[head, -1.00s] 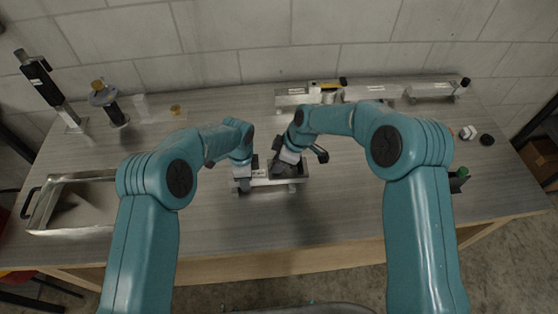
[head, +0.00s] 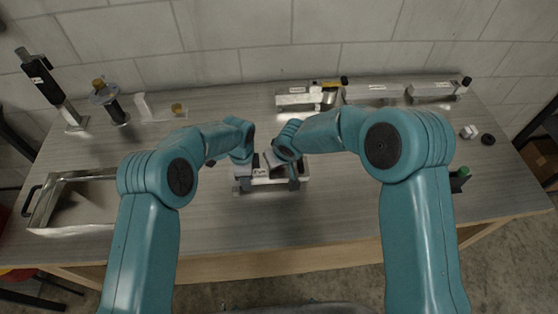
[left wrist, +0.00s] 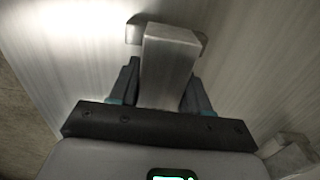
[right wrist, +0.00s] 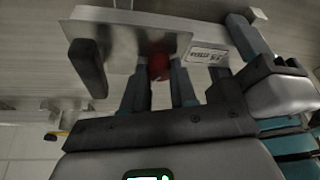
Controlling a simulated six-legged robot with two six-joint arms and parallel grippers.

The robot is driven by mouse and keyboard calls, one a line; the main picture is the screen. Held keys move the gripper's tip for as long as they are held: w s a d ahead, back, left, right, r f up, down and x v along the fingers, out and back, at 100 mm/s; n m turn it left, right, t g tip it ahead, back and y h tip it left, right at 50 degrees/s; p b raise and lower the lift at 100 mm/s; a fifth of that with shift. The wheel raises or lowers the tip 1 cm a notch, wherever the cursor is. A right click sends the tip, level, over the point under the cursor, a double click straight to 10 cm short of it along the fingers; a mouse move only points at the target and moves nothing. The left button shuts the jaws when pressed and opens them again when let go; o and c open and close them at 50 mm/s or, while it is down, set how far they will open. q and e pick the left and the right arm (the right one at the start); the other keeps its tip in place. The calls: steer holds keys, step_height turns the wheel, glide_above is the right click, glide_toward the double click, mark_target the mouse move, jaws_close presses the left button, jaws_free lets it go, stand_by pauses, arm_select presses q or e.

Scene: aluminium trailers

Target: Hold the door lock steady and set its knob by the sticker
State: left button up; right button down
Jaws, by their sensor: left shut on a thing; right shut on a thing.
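The door lock (head: 304,168) is a metal bar lying across the middle of the table. In the right wrist view it shows as a metal plate (right wrist: 110,32) with a dark handle (right wrist: 88,68), a red knob (right wrist: 159,66) and a white sticker (right wrist: 207,55) with print too small to read. My left gripper (head: 243,180) is shut on the lock's left end; the left wrist view shows a metal block (left wrist: 168,65) between its fingers. My right gripper (head: 284,168) is at the lock's middle, its fingers (right wrist: 160,85) shut on the red knob, which they partly hide.
Several metal pieces (head: 296,100) stand along the back by the block wall. An open metal tray (head: 35,220) lies at the left. A black stand (head: 48,85) and a round-topped post (head: 112,105) stand at the back left. The table front is clear.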

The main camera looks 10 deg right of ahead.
steer(key=shift+a+m+h, duration=0.1)
steer(key=shift+m+h, duration=0.6)
steer(key=shift+m, duration=1.3)
steer(key=c, duration=0.9)
jaws_free()
steer(key=v, duration=1.2)
steer(key=shift+s, duration=0.1)
